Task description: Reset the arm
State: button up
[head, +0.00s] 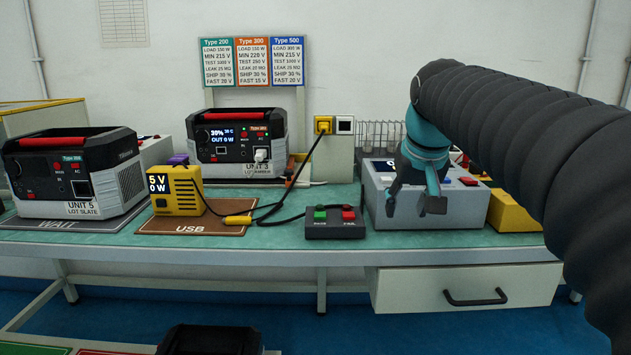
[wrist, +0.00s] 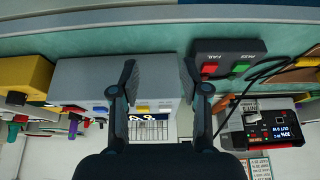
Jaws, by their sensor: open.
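My gripper (head: 414,206) is at the end of my dark ribbed arm, on the right in the head view. Its two fingers are spread and nothing is between them. It hangs in front of a grey instrument box (head: 460,206) on the bench and hides part of that box's display. In the wrist view my gripper (wrist: 161,88) shows both fingers apart, with the grey box (wrist: 80,78) behind and between them. I cannot tell the exact gap between the fingers and the box.
A black button box (head: 335,230) with green and red buttons sits left of my gripper. A yellow meter (head: 176,192), black cables and two power stations, Unit 5 (head: 75,175) and Unit 3 (head: 238,140), stand farther left. A drawer (head: 465,290) is below the bench top.

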jog(key=s+f, duration=1.9)
jog(key=s, duration=0.3)
jog(key=shift+s, duration=0.4)
